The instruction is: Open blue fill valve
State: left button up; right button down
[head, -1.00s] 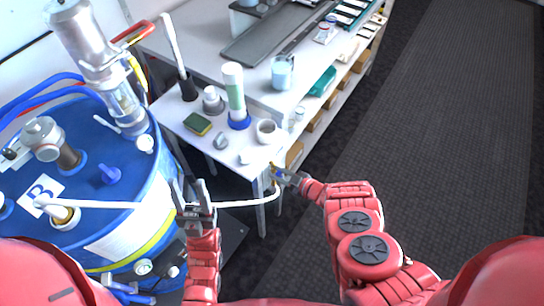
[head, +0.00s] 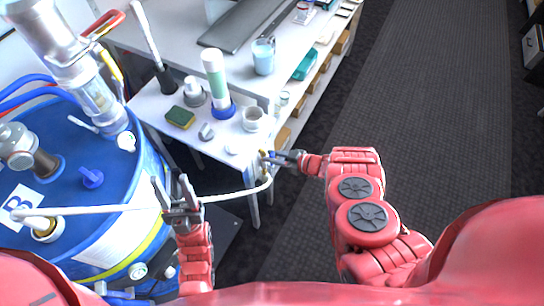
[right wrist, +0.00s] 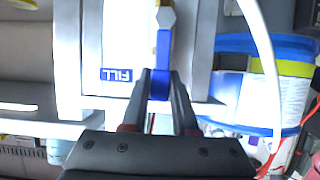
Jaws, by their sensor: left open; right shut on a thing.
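The blue fill valve handle (right wrist: 162,62) hangs down from a brass fitting (right wrist: 165,18) in the right wrist view, beside an upside-down blue FILL label (right wrist: 116,75). My right gripper (right wrist: 163,88) is shut on the lower part of this handle. In the head view my right gripper (head: 276,158) is at the front corner of the white table (head: 200,148), where the handle is too small to make out. My left gripper (head: 174,190) is open and empty, close to the white hose (head: 232,197); I cannot tell whether they touch.
A blue drum (head: 62,180) with fittings on top stands at the left. The dark floor (head: 430,120) at right is clear.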

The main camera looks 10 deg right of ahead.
jog(key=c, duration=0.7)
grip_release()
jog(key=shift+f, duration=0.1)
jog(key=p+v, duration=0.1)
jog(key=v, duration=1.6)
jog(key=shift+s+d, duration=0.1)
jog(key=shift+s, duration=0.05)
